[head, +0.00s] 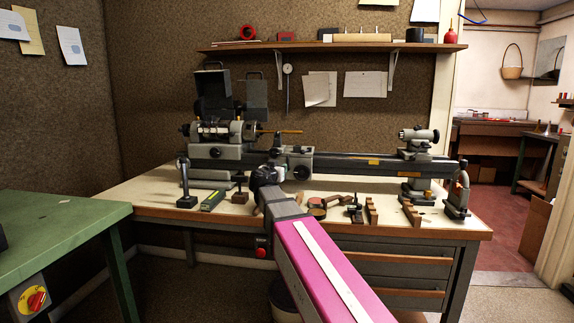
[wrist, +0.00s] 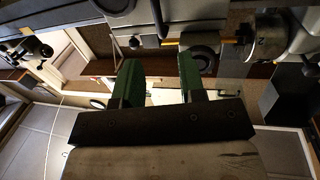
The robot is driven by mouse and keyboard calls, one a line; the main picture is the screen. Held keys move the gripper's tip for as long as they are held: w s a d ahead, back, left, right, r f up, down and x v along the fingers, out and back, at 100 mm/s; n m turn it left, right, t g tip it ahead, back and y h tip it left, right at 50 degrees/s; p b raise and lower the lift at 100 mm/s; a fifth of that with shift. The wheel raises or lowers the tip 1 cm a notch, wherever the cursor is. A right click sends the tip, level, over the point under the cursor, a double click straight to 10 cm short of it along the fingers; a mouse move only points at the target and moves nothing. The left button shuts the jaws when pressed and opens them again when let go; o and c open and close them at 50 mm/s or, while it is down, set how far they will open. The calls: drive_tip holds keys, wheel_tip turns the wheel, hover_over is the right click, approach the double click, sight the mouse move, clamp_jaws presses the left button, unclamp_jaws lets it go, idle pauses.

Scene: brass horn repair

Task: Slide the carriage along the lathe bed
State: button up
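The lathe's dark bed (head: 345,161) runs along the bench in the head view. The grey carriage (head: 299,161) sits on it just right of the headstock (head: 216,146), with a round dark knob on its front. The carriage also shows in the wrist view (wrist: 173,18), past my fingertips, with a dark round knob (wrist: 204,57) by the right finger. My gripper (wrist: 158,62) has two green fingers spread apart, with nothing held between them. In the head view my arm's end is in front of the bed near the carriage and hides the fingers. I cannot tell whether a finger touches the carriage.
The tailstock (head: 417,148) stands on the bed's right part, with free bed between it and the carriage. Tools and wooden blocks (head: 372,212) lie along the bench (head: 140,192) front. A green table (head: 60,225) is at left, a shelf (head: 330,46) above.

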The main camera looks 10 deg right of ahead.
sight(288, 162)
drive_tip(key=x, duration=0.9)
drive_tip(key=shift+w+d, duration=0.15)
drive_tip(key=shift+w, duration=0.1)
drive_tip(key=shift+d, duration=0.1)
clamp_jaws()
